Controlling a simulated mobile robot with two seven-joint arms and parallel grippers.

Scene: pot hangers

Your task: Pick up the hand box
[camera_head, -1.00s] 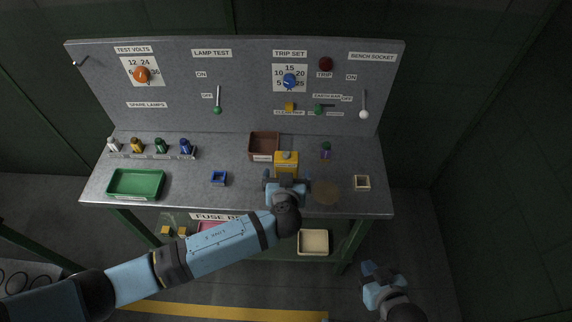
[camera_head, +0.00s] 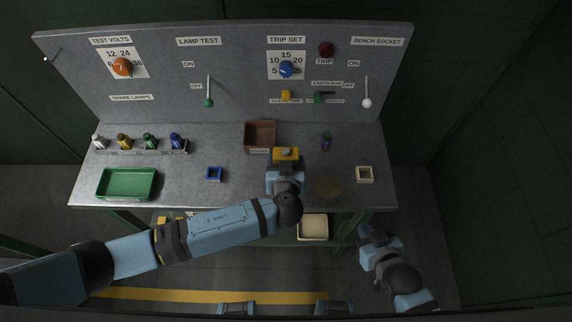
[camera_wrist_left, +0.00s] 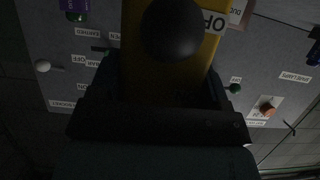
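The hand box, a yellow box (camera_head: 286,153) with a rounded knob, is at the front middle of the grey bench (camera_head: 240,190). My left gripper (camera_head: 286,168) is at its near side, with its fingers on either side of it. In the left wrist view the yellow box (camera_wrist_left: 135,62) fills the space between the dark fingers, with a black ball in front of it. Whether its base touches the bench is hidden by the gripper. My right gripper (camera_head: 370,234) hangs empty in front of the bench at the right; its finger opening is unclear.
A brown bin (camera_head: 260,135) stands just behind the box. A green tray (camera_head: 127,184), a blue holder (camera_head: 213,174) and a cream holder (camera_head: 365,174) sit on the bench. A round tan patch (camera_head: 328,186) lies right of my left gripper. The upright panel (camera_head: 240,60) closes the back.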

